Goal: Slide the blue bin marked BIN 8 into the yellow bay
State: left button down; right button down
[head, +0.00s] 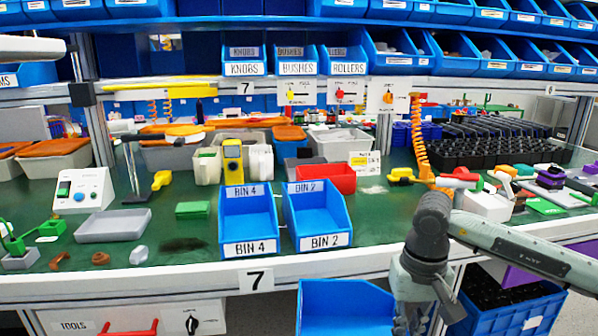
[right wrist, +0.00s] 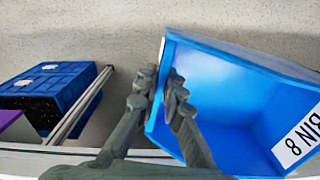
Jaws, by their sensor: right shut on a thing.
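The blue bin marked BIN 8 (right wrist: 235,95) fills the right side of the right wrist view, its white label at the far right. My right gripper (right wrist: 160,85) is shut on the bin's side wall, one finger on each side of the rim. In the head view the bin (head: 345,305) hangs in front of the bench's front edge, below the bench top, cut off by the bottom of the picture. My right gripper (head: 402,322) is at its right side, partly cut off. I cannot make out a yellow bay in either view. My left gripper is not in view.
Blue bins BIN 4 (head: 249,221) and BIN 2 (head: 317,217) stand side by side on the green bench top (head: 380,225). Labelled blue bins, such as BUSHES (head: 297,67), sit on the shelf above. A dark blue crate (head: 512,300) stands low at right.

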jog(key=shift+n, duration=0.8)
jog(key=a, duration=0.1)
jog(key=a+r, duration=0.1)
jog(key=w+a+r, duration=0.1)
jog(key=shift+w+a, duration=0.1)
jog(key=shift+a, duration=0.25)
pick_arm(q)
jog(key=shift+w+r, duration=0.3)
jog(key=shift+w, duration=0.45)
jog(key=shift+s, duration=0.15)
